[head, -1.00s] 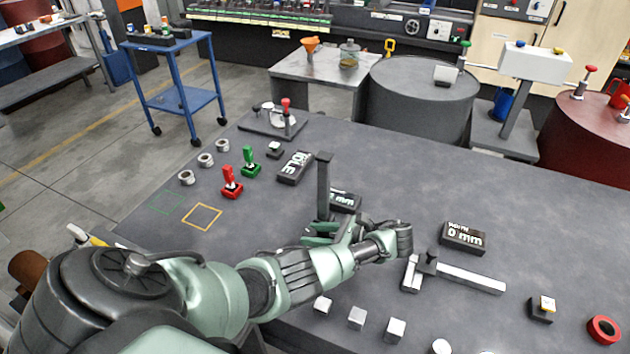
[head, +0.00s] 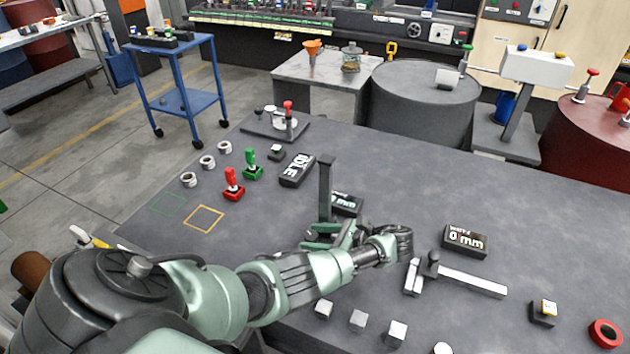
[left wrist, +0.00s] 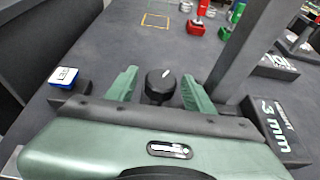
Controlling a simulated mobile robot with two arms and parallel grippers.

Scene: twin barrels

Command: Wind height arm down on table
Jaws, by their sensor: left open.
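The height gauge's dark upright post (head: 324,190) stands on the table (head: 250,230), and it also shows in the left wrist view (left wrist: 240,50). A black round knob (left wrist: 159,86) with a white mark lies near the post's foot. The display (left wrist: 276,122) beside the post reads 3 mm; in the head view it is partly hidden (head: 346,203). My left gripper (head: 322,234) is low over the table by the post. In the left wrist view, its green fingers (left wrist: 160,92) are apart, one on each side of the knob. Finger contact with the knob cannot be told.
A blue button with a white top (left wrist: 65,76) is left of the fingers. A sliding gauge (head: 460,276) and a display reading 0 mm (head: 465,239) lie to the right. Red (head: 233,185) and green (head: 252,164) joysticks stand at left. Small cubes line the front edge.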

